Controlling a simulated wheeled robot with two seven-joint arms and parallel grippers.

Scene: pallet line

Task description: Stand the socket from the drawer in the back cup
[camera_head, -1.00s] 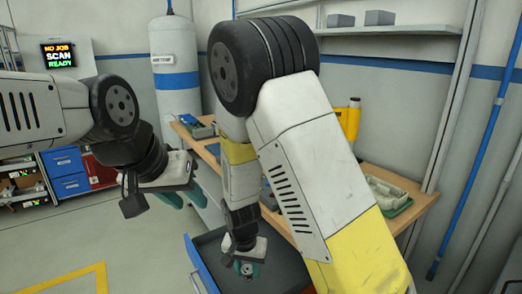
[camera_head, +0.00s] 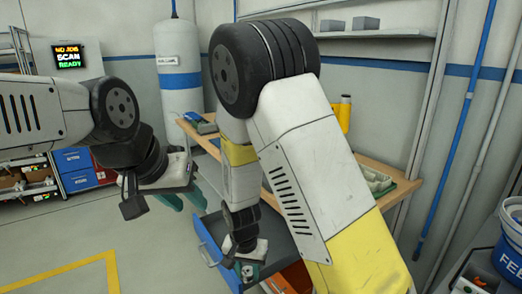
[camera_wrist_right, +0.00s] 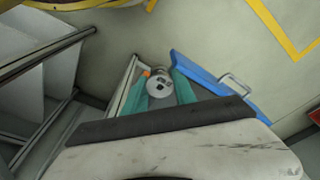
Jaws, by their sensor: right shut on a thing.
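The socket (camera_wrist_right: 160,86) is a small grey metal cylinder with a square hole in its top. My right gripper (camera_wrist_right: 158,92) is shut on it, with teal fingers at both sides. In the head view my right gripper (camera_head: 249,272) points down by the front of the open drawer (camera_head: 210,242), which has a blue front and a dark inside. My left gripper (camera_head: 183,200) hangs empty with its teal fingers apart, left of the drawer. I cannot make out the back cup; my right arm hides much of the bench.
The wooden bench (camera_head: 407,186) runs behind my right arm, with a pale tray (camera_head: 368,178) at its right end and a yellow object (camera_head: 343,115) behind. A blue bucket (camera_head: 510,257) stands at far right. An orange surface (camera_head: 292,278) shows below the drawer. Floor at left is clear.

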